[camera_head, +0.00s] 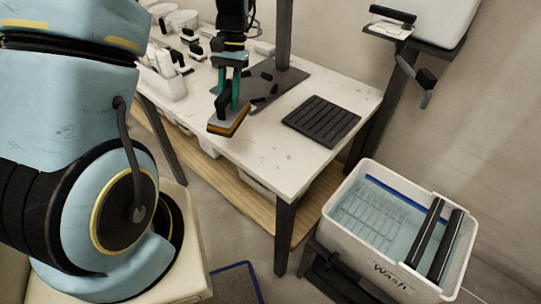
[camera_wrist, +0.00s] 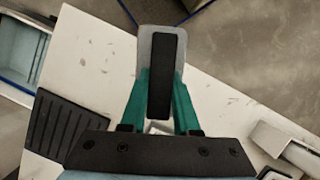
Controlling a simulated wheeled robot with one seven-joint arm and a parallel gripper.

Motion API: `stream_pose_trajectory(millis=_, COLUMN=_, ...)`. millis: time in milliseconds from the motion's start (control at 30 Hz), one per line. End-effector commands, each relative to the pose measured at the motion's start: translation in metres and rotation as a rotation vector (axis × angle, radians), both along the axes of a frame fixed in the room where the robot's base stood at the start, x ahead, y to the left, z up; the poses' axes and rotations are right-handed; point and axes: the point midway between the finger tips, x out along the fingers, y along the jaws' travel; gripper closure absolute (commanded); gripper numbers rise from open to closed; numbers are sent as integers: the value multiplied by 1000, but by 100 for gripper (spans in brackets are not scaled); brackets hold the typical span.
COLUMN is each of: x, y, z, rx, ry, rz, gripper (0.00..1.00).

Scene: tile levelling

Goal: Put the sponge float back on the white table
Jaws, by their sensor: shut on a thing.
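The sponge float (camera_head: 228,122) has a black handle, a grey plate and an orange sponge underside. My gripper (camera_head: 232,92) is shut on its handle, and the float hangs from the green fingers near the front edge of the white table (camera_head: 285,166). In the wrist view, the float (camera_wrist: 146,42) lies between the green fingers of my gripper (camera_wrist: 163,95), its far end reaching past the table edge. I cannot tell whether it touches the tabletop.
A black ribbed mat (camera_head: 321,121) lies on the table's right part, and a dark grey board (camera_head: 262,85) lies behind the float. White containers (camera_head: 163,79) stand at the left. The wash tub (camera_head: 392,235) with black rollers is at right. The front right tabletop is clear.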

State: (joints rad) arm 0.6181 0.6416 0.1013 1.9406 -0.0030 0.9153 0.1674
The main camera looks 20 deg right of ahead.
Motion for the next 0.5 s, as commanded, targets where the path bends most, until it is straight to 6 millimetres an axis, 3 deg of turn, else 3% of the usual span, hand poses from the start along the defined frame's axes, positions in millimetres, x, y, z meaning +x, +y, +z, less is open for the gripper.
stream_pose_trajectory(millis=33, x=-13, y=-21, z=1, rx=0, ry=-2, rz=-74, gripper=100)
stream_pose_trajectory(millis=200, x=-48, y=-67, z=11, rx=1, ry=-1, rz=-261, gripper=100)
stream_pose_trajectory(millis=400, x=-70, y=-89, z=17, rx=3, ry=2, rz=-363, gripper=100)
stream_pose_trajectory(millis=500, x=-73, y=-91, z=8, rx=4, ry=5, rz=-376, gripper=100)
